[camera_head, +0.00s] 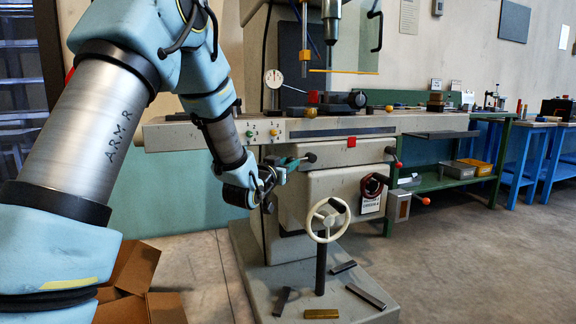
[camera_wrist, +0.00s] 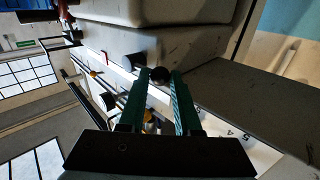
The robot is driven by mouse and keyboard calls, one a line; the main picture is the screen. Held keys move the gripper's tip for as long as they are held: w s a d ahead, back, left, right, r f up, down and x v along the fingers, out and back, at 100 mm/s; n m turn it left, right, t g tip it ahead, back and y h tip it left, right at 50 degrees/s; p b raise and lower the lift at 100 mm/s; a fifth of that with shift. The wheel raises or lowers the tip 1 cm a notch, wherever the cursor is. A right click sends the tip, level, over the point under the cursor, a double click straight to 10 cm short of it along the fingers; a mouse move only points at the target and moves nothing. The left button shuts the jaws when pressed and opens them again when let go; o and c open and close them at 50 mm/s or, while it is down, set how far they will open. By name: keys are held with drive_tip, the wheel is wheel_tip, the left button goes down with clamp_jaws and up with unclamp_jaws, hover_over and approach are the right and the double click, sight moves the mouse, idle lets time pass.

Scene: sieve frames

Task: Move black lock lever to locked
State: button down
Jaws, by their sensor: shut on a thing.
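The black lock lever shows its round black knob (camera_head: 310,157) on the front of the grey milling machine, below the table's edge. In the wrist view the knob (camera_wrist: 160,74) sits between the tips of my two green fingers. My gripper (camera_head: 303,160) reaches it from the left, and in the wrist view my gripper (camera_wrist: 160,82) is shut on the knob. The lever's shaft and any lock marks are hidden or too small to read.
The long machine table (camera_head: 370,127) runs just above my gripper. A white handwheel (camera_head: 328,219) stands below it. A red-hubbed crank (camera_head: 374,185) and a red-knobbed handle (camera_head: 394,157) are to the right. An open cardboard box (camera_head: 133,268) lies on the floor at lower left.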

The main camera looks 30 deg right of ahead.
drive_tip(key=d+f+n+t+b, duration=0.1)
drive_tip(key=f+n+t+b, duration=0.1)
drive_tip(key=b, duration=0.4)
drive_tip(key=f+n+t+h+b, duration=0.1)
drive_tip(key=f+n+t+b, duration=0.1)
drive_tip(key=n+b, duration=0.2)
drive_tip(key=d+f+n+t+b, duration=0.1)
drive_tip(key=f+n+t+b, duration=0.1)
drive_tip(key=b, duration=0.8)
drive_tip(key=shift+s+d+f+n+t+h, duration=0.2)
drive_tip(key=shift+d+n+t+h, duration=0.15)
drive_tip(key=shift+n, duration=0.25)
drive_tip(key=shift+d+n+t+y+b, duration=0.25)
drive_tip(key=shift+n+t+y+b, duration=0.3)
drive_tip(key=shift+n+t+b, duration=0.5)
drive_tip(key=shift+d+b, duration=0.1)
drive_tip(key=shift+b, duration=0.2)
drive_tip(key=shift+n, duration=0.35)
drive_tip(key=c, duration=0.6)
unclamp_jaws()
drive_tip(key=shift+d, duration=0.1)
